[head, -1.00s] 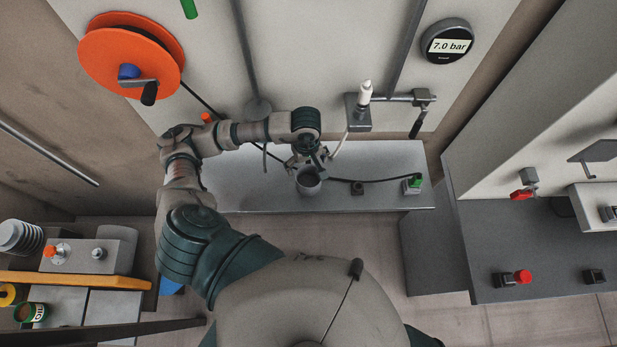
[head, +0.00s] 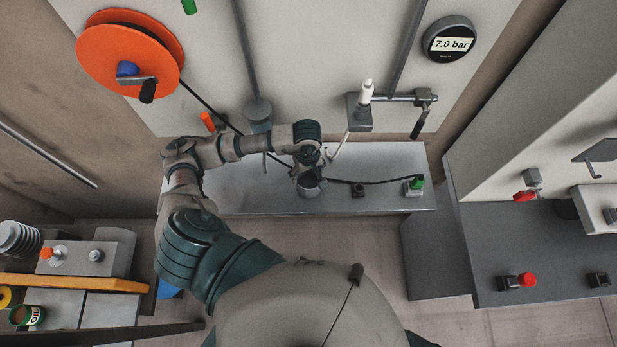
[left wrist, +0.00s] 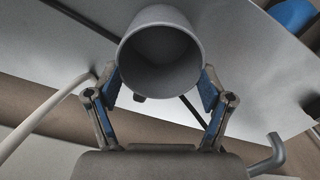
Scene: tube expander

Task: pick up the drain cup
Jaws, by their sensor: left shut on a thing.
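The drain cup is a grey, open-topped cup (head: 308,190) at the front part of the grey shelf, near its middle, in the head view. In the left wrist view the cup (left wrist: 161,55) fills the upper middle, its dark hollow facing the camera. My left gripper (left wrist: 160,92) is shut on the cup, with one blue-padded finger against each side. In the head view the gripper (head: 307,172) reaches the cup from behind and above, and the wrist partly hides it. I cannot tell whether the cup's base touches the shelf. My right gripper is not in view.
The grey shelf (head: 400,160) has a black hose running right to a green-topped fitting (head: 414,186), past a small dark block (head: 358,190). A white-tipped holder (head: 366,95) stands behind. An orange reel (head: 125,60) hangs on the wall. The shelf's right end has free room.

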